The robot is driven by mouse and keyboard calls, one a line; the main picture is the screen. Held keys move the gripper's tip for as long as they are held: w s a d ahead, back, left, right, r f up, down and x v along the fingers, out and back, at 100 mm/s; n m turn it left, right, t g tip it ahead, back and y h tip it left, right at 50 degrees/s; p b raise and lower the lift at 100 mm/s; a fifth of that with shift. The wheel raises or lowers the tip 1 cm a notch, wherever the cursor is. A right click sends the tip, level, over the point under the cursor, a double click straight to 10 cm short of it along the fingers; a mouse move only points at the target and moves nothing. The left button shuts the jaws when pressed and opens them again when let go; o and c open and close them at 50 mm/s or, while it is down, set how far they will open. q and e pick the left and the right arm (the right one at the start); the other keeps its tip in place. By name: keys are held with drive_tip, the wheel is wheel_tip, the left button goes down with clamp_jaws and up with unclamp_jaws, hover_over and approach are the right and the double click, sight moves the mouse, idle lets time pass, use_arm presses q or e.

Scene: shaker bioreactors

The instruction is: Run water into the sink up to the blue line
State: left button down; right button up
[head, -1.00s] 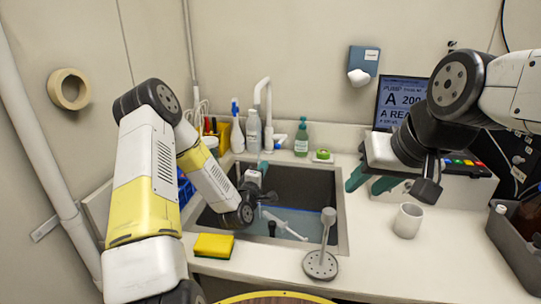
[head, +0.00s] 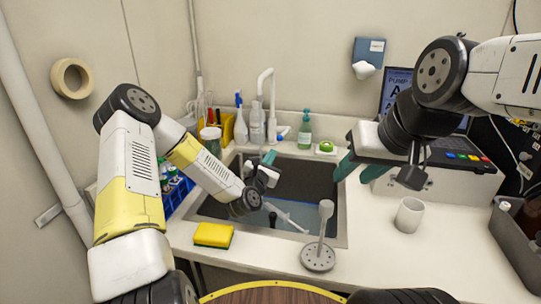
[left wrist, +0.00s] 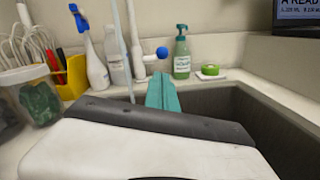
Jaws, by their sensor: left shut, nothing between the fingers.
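The dark grey sink (head: 341,225) is set in the white counter. Its lower part looks bluish; I cannot clearly separate water from the blue line. The white gooseneck tap (head: 261,80) stands behind the sink. A blue knob (left wrist: 162,52) on the tap shows in the left wrist view, just above my left fingers. My left gripper (head: 268,157) is shut and empty near the sink's back edge; its teal fingers (left wrist: 162,92) point toward the tap. I cannot tell whether they touch it. My right gripper (head: 353,178) is open and empty, right of the sink.
A green soap bottle (head: 305,131), a green tape roll (head: 326,147) and spray bottles (head: 240,125) stand behind the sink. A yellow sponge (head: 213,235), a grey stand (head: 318,258) and a white mug (head: 409,215) are in front and right. A blue rack (head: 176,196) stands left.

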use_arm(q)
drive_tip(key=shift+x, duration=2.8)
drive_tip(key=r, duration=0.2)
drive_tip(key=w+r+g, duration=0.1)
drive_tip(key=r, duration=0.2)
drive_tip(key=w+r+g, duration=0.1)
drive_tip(key=r, duration=0.1)
drive_tip(key=shift+d+r+y, duration=0.2)
drive_tip(key=shift+r+y, duration=0.05)
drive_tip(key=shift+y, duration=0.05)
